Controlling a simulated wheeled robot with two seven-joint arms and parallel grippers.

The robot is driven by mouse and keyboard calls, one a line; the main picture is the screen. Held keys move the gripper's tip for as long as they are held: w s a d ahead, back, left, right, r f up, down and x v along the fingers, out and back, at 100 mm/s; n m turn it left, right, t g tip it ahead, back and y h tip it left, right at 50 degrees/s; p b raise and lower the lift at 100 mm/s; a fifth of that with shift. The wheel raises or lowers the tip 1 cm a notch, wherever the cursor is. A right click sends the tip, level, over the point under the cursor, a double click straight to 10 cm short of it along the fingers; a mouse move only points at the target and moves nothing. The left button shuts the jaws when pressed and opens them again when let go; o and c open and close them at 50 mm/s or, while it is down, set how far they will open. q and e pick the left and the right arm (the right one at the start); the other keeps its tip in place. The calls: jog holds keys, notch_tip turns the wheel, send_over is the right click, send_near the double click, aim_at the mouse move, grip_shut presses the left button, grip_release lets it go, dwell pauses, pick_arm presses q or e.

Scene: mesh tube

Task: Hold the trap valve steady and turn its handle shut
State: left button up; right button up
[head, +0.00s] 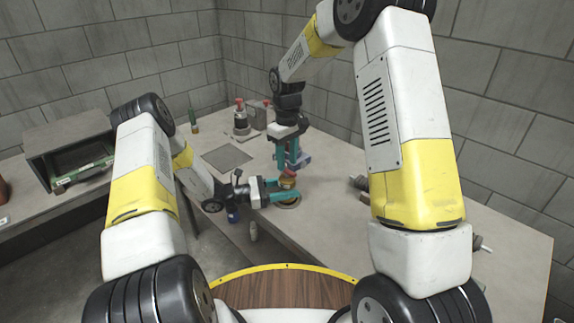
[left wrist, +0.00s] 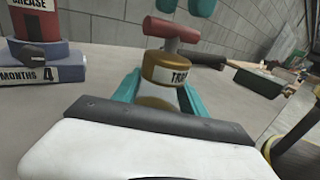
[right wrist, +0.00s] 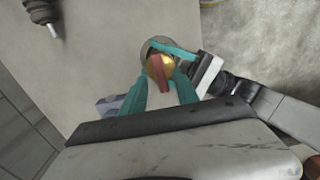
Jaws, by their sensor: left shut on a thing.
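The trap valve (left wrist: 160,75) has a brass body with a white label band and a red bar handle (left wrist: 172,32) on top. It stands upright on a round base (head: 290,204) on the table. My left gripper (head: 282,192) comes in level from the left, with its teal fingers shut on the valve body, one on each side. My right gripper (head: 291,163) points down above the valve. Its teal fingers (right wrist: 162,88) are apart, with the red handle showing between them in the right wrist view. In the left wrist view its fingertips are just above the handle, not touching it.
A blue block marked "MONTHS 4" (left wrist: 40,68) with a red grease container (left wrist: 35,22) stands close behind the valve. Bottles (head: 240,120) and a grey plate (head: 227,157) are farther back. A dark tool (head: 358,182) lies to the right. The table's front edge is near.

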notch_tip(320, 180, up, 10)
dwell(0.3)
jog(key=shift+f, duration=0.15)
pick_arm(q)
jog(key=o, duration=1.6)
